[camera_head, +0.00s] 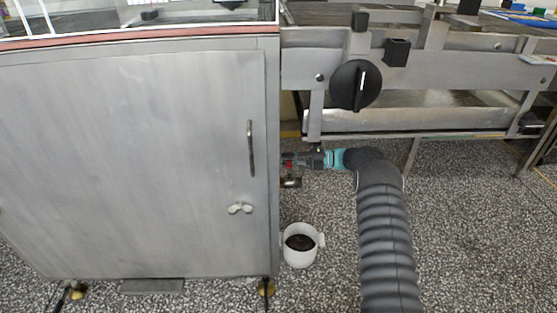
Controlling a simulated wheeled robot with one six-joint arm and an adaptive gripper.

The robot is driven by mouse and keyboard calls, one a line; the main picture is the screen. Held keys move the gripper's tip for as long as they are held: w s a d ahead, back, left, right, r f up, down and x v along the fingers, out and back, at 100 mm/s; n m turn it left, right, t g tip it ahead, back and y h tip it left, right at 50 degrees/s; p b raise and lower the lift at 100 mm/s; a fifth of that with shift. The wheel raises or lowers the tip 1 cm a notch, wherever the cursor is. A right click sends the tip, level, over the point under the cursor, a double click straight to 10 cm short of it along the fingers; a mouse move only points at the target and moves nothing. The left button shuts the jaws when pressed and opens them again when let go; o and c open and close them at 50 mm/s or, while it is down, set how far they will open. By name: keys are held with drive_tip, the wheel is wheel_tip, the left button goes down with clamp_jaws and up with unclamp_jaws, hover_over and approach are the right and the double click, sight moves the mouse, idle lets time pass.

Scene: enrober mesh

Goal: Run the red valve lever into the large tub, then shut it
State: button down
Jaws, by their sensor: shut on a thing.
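The red valve lever (288,161) shows as a small patch of red beside the right edge of the steel cabinet. My gripper (296,160) reaches in from the right and is shut on the lever; its fingertips hide most of it. A short metal outlet (291,183) sits just below the lever. A white tub (300,261) with side handles stands upright on the floor below the outlet, a little to its right. Dark material shows inside the tub. No stream between outlet and tub can be made out.
The steel cabinet (130,160) with a bar handle (251,148) and wing latch (240,208) fills the left. A steel conveyor frame (430,75) with a black knob (355,85) hangs above my arm. Speckled floor (470,240) is clear at lower right.

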drive_tip(key=shift+a+f+n+g, duration=0.1)
drive_tip(key=shift+a+n+g, duration=0.25)
drive_tip(key=shift+g, duration=0.25)
drive_tip(key=shift+s+a, duration=0.1)
drive_tip(key=shift+a, duration=0.2)
drive_tip(key=c, duration=1.2)
unclamp_jaws()
drive_tip(key=shift+a, duration=0.2)
drive_tip(key=w+d, duration=0.1)
drive_tip(key=d, duration=1.1)
drive_tip(key=shift+w+d, duration=0.25)
drive_tip(key=shift+d, duration=0.05)
